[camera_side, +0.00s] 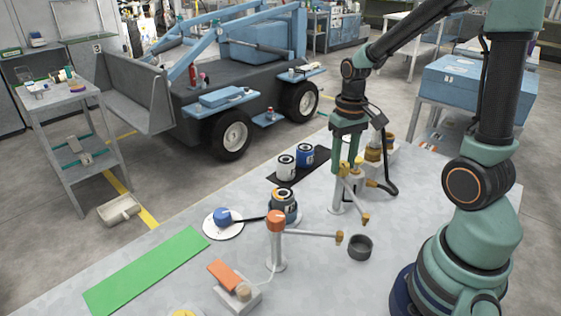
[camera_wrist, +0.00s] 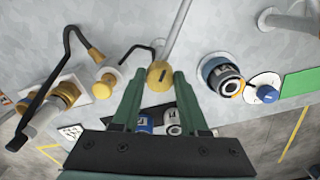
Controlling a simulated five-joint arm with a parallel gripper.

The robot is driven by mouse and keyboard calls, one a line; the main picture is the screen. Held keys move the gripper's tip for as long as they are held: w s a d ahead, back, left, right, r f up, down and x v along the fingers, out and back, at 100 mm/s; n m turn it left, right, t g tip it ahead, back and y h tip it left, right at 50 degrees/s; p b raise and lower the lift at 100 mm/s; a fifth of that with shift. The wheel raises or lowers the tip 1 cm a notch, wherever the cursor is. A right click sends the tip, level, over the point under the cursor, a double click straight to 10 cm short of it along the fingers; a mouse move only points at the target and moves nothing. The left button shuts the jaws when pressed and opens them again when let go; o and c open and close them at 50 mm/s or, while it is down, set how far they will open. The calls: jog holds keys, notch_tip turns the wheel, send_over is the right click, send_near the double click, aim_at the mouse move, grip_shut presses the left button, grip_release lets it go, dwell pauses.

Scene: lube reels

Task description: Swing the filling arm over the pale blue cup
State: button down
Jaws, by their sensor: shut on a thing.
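A filling arm, a thin grey pipe (camera_wrist: 180,28), runs from a yellow knob (camera_wrist: 160,74) that lies between my fingers. My gripper (camera_wrist: 158,80) is shut on that yellow knob; in the side view its green fingers (camera_side: 347,168) hide part of it at the top of a pale post (camera_side: 337,195). The pipe slants toward the front right to a brass nozzle (camera_side: 365,219). A second arm (camera_side: 310,234) on an orange-capped post (camera_side: 276,221) ends in another brass nozzle. A small dark grey cup (camera_side: 360,247) stands in front of both nozzles. I cannot make out a pale blue cup.
A dark can with an orange band (camera_side: 284,203) and a white disc with a blue knob (camera_side: 222,216) are left of my gripper. White and blue cans (camera_side: 287,167) stand behind. A green mat (camera_side: 147,270) lies front left.

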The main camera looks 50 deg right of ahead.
jog(key=shift+r, duration=0.1)
jog(key=m, duration=0.8)
jog(key=shift+w+m, duration=0.1)
jog(key=shift+m, duration=0.3)
jog(key=m, duration=0.4)
jog(key=shift+d, duration=0.1)
jog(key=shift+m, duration=2.5)
jog(key=shift+c, duration=2.1)
grip_release()
